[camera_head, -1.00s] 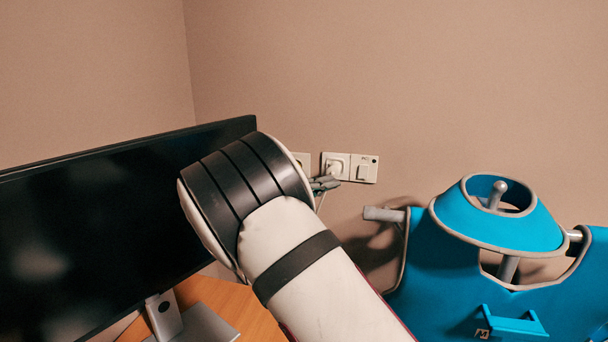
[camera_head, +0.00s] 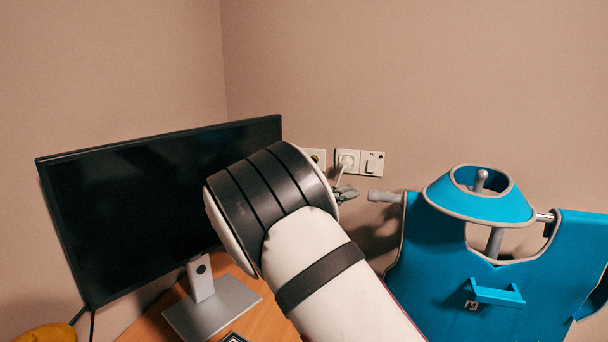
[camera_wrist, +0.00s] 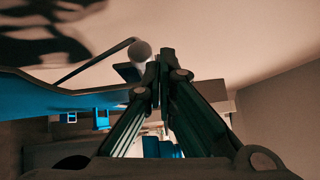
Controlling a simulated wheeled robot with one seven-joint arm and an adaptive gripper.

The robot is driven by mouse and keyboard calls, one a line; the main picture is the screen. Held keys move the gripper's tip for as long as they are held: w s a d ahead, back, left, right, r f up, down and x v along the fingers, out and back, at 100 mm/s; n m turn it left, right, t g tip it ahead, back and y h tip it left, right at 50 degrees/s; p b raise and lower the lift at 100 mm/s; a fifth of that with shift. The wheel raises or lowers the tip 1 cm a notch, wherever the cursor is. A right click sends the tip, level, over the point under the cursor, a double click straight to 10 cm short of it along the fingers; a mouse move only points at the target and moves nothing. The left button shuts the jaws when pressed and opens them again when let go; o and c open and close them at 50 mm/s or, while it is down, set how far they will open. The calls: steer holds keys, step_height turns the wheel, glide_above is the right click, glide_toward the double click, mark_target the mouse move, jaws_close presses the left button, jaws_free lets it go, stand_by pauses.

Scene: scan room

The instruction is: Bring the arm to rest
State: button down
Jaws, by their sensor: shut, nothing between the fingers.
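My gripper (camera_head: 345,193) shows in the head view as a small grey tip past the black-banded end of my arm, partly hidden behind it. In the wrist view my gripper (camera_wrist: 160,80) has its two dark fingers together at the tips, with nothing between them. My white arm reaches up from the lower right of the head view. The gripper appears close to the grey bar end of the blue apron stand, in front of the wall; I cannot tell the gap.
A black monitor (camera_head: 140,210) stands on a wooden desk (camera_head: 262,318) at left. Blue aprons (camera_head: 430,265) with a blue collar (camera_head: 503,207) hang at right. Wall sockets (camera_head: 348,161) are behind my arm. A yellow object (camera_head: 45,333) lies at the lower left. The upper wall is clear.

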steer(key=s+d+r+m+g+y+p, duration=0.15)
steer(key=s+d+m+g+y, duration=0.25)
steer(key=s+d+m, duration=0.5)
steer(key=s+d+r+m+g+y, duration=0.35)
steer(key=s+d+m, duration=0.35)
steer(key=s+m, duration=0.4)
steer(key=s+a+m+t+y, duration=0.1)
steer(key=s+a+m+y, duration=0.1)
steer(key=s+m, duration=0.4)
steer(key=s+a+m+t+y+p, duration=0.1)
steer(key=s+a+m+y, duration=0.1)
steer(key=s+m+y, duration=0.2)
steer(key=s+a+m+t+y+p, duration=0.1)
steer(key=s+a+m+y, duration=0.2)
steer(key=s+m, duration=0.7)
steer(key=s+f, duration=0.1)
steer(key=s, duration=0.5)
steer(key=shift+r+y, duration=0.15)
steer(key=shift+y, duration=0.1)
